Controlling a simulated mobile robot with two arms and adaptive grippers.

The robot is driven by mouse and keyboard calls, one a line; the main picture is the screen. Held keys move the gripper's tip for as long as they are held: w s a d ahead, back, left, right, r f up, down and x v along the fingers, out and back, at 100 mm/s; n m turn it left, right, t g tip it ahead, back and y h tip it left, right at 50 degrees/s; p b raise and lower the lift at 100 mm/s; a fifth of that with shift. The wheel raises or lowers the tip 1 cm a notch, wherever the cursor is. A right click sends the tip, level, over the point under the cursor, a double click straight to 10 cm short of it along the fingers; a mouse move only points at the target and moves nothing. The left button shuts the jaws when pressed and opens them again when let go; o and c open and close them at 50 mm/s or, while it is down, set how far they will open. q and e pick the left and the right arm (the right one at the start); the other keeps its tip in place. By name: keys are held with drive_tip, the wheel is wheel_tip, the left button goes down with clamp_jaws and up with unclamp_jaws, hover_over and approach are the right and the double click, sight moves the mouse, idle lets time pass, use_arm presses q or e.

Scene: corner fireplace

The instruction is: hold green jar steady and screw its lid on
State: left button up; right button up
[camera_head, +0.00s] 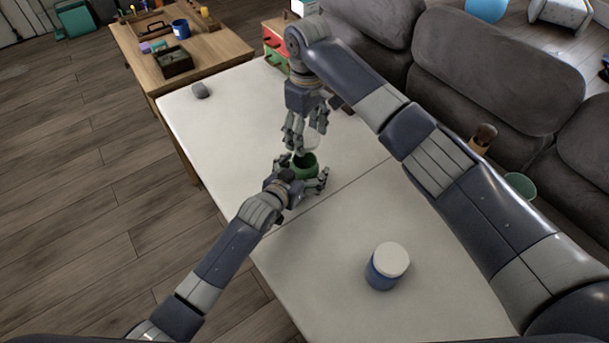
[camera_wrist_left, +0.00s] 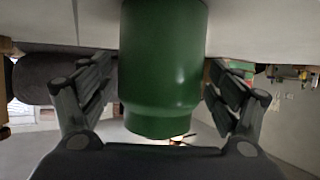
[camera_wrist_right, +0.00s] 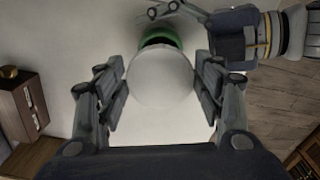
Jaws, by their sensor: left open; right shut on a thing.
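The green jar (camera_head: 306,166) stands on the white table, and its open mouth shows in the head view. It fills the middle of the left wrist view (camera_wrist_left: 162,70).
A blue jar with a white lid (camera_head: 387,265) stands on the near part of the white table (camera_head: 340,225). A grey object (camera_head: 200,91) lies near the far left corner. A wooden table (camera_head: 205,50) with small items and a grey sofa (camera_head: 500,80) border it.

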sight(306, 156)
use_arm(q)
drive_tip(key=c, duration=1.6)
use_arm(e)
drive_tip(key=shift+f, duration=2.5)
drive_tip(key=shift+f, duration=0.1)
drive_tip(key=shift+f, duration=0.75)
drive_tip(key=shift+f, duration=0.7)
use_arm(q)
clamp_jaws()
use_arm(e)
drive_tip(key=shift+o, duration=0.2)
drive_tip(key=m, duration=0.3)
drive_tip(key=shift+s, duration=0.1)
